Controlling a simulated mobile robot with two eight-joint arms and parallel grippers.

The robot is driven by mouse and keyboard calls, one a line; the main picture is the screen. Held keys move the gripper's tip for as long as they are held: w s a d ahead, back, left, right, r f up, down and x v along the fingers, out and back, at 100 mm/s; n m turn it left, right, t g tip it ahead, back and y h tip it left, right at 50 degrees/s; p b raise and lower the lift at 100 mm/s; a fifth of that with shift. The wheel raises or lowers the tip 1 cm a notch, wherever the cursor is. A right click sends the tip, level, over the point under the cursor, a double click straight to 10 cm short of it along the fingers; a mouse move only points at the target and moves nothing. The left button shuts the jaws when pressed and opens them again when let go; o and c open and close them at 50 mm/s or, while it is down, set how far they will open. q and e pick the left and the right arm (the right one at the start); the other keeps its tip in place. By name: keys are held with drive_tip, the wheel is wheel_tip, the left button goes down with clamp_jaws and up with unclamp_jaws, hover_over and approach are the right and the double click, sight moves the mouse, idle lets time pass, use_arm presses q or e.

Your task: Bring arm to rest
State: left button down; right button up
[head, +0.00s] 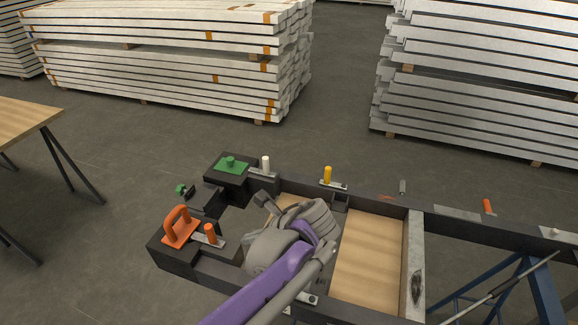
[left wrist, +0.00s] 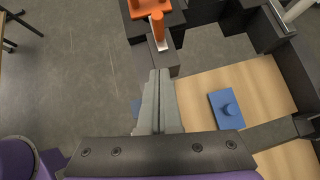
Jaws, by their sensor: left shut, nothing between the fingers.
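My left arm reaches in from the bottom of the head view, purple and grey, folded over the fixture frame. Its gripper (head: 264,200) is small and partly hidden by the wrist there. In the left wrist view the grey fingers (left wrist: 159,78) are closed together with nothing between them. They point towards an orange toggle handle (left wrist: 158,28) and are above the frame, apart from the blue knobbed block (left wrist: 227,109) on the wooden board (left wrist: 205,85). That block is hidden in the head view. My right gripper is not in view.
The dark frame (head: 375,203) carries a green block (head: 231,164), an orange handle (head: 180,227) and several toggle clamps, one yellow (head: 327,175). A wooden table (head: 25,118) stands left. Stacked beams (head: 160,55) are behind. Grey floor between is clear.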

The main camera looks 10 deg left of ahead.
use_arm(q)
drive_tip(key=s+d+f+n+t+h+p, duration=0.1)
drive_tip(key=s+f+n+h+p, duration=0.1)
drive_tip(key=s+n+h, duration=0.2)
drive_tip(key=s+d+f+n+t+h+p, duration=0.1)
drive_tip(key=s+n+h, duration=0.3)
drive_tip(key=s+n, duration=0.5)
drive_tip(key=shift+s+d+f+n+t+h+p, duration=0.15)
drive_tip(key=shift+s+f+n+t+h+p, duration=0.35)
drive_tip(key=shift+n, duration=3.6)
drive_tip(key=shift+w, duration=0.15)
